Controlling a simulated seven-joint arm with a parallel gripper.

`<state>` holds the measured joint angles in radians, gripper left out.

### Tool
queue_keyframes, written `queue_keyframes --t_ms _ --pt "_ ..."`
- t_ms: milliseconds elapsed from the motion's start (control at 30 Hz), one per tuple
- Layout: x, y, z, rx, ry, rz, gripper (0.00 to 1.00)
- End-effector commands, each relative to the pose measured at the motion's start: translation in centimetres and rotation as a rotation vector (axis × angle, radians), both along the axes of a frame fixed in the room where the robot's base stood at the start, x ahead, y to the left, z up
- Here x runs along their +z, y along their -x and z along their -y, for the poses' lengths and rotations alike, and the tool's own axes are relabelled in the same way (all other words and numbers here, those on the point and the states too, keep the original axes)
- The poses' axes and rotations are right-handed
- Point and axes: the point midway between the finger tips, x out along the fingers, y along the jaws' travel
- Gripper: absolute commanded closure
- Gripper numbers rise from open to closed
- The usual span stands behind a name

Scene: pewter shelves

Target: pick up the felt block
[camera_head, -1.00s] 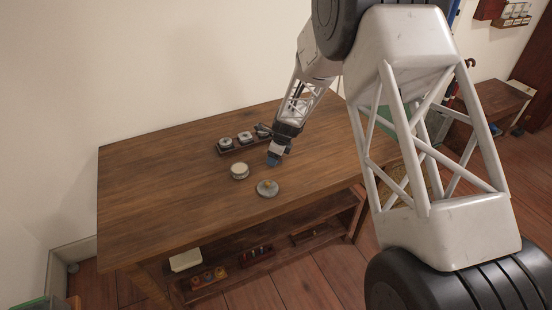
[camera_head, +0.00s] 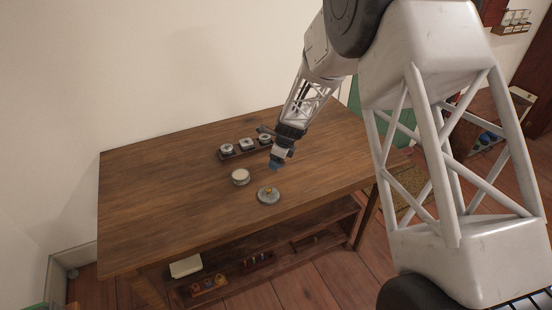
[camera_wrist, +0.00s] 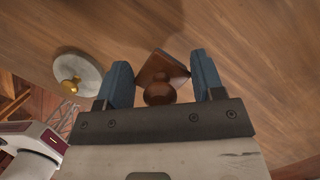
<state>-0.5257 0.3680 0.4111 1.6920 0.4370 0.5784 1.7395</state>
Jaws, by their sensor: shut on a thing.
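My gripper (camera_wrist: 162,84) is shut on a brown wooden block (camera_wrist: 162,70) with a round knob, which I take to be the felt block. The block sits between the two blue fingers in the wrist view, turned at an angle. No felt face shows. In the camera_head view my gripper (camera_head: 276,163) is over the right part of the wooden table (camera_head: 150,190), and the block cannot be made out there.
A grey round disc with a brass knob (camera_head: 268,196) is close by in front; it also shows in the wrist view (camera_wrist: 80,72). A cream-topped round tin (camera_head: 241,177) stands left of it. A dark rack (camera_head: 233,155) with several round pieces is behind. The table's left is clear.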

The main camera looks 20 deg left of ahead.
Motion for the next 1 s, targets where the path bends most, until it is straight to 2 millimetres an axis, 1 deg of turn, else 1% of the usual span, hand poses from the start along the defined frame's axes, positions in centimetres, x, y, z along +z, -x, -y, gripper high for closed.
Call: queue_keyframes --t_ms 33,300,600,800,1000 --pt "0.3 0.6 0.4 -0.001 -0.001 0.002 0.61" --pt "0.7 4.6 2.9 -0.001 -0.001 0.002 0.61" --pt "1.1 8.7 5.5 -0.001 -0.001 0.001 0.61" --pt "1.3 10.4 6.6 0.0 -0.001 0.002 0.61" --pt "1.4 11.3 7.1 0.0 -0.001 0.002 0.61"
